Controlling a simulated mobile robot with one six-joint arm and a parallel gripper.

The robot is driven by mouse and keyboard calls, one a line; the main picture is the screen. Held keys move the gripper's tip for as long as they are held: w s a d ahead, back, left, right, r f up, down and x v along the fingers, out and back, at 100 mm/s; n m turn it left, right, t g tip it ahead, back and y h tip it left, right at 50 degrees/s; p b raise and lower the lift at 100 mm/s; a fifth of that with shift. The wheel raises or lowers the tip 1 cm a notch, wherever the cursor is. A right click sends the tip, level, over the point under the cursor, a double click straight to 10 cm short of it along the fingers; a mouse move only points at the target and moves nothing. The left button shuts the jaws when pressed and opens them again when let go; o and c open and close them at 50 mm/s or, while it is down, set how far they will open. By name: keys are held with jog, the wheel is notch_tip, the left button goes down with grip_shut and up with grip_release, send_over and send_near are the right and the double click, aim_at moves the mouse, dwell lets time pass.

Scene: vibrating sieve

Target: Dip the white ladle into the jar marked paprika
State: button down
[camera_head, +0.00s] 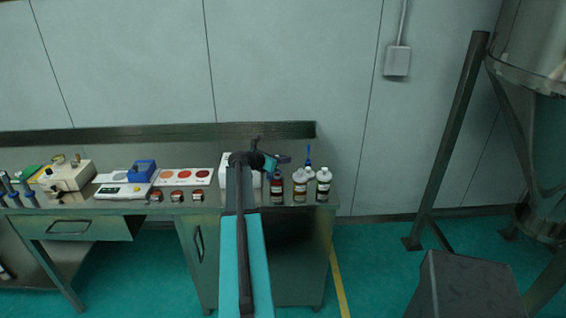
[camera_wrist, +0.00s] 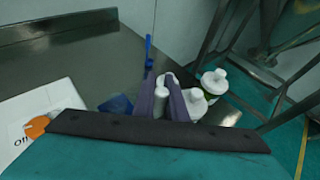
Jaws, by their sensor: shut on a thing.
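My gripper (camera_head: 277,159) is above the right part of the bench, behind the dark red bottle. In the wrist view, its two grey-purple fingers (camera_wrist: 163,101) are shut on a narrow white piece (camera_wrist: 161,98), which looks like the white ladle. Its bowl cannot be made out. Three small jars with reddish contents stand along the bench's front edge, left of my arm: a left one (camera_head: 155,196), a middle one (camera_head: 177,196) and a right one (camera_head: 200,196). Their labels are too small to read, so I cannot tell which is marked paprika.
A dark red bottle (camera_head: 277,187) and two white-capped bottles (camera_head: 300,186) (camera_head: 323,185) stand right of my arm, with a blue-tipped bottle (camera_head: 308,168) behind. A white box (camera_head: 225,171) is partly behind my arm. A card with red discs (camera_head: 172,182), scale (camera_head: 122,190) and yellowish device (camera_head: 66,175) stand left.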

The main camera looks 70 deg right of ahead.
jog(key=shift+r+p, duration=1.75)
jog(key=shift+r, duration=0.75)
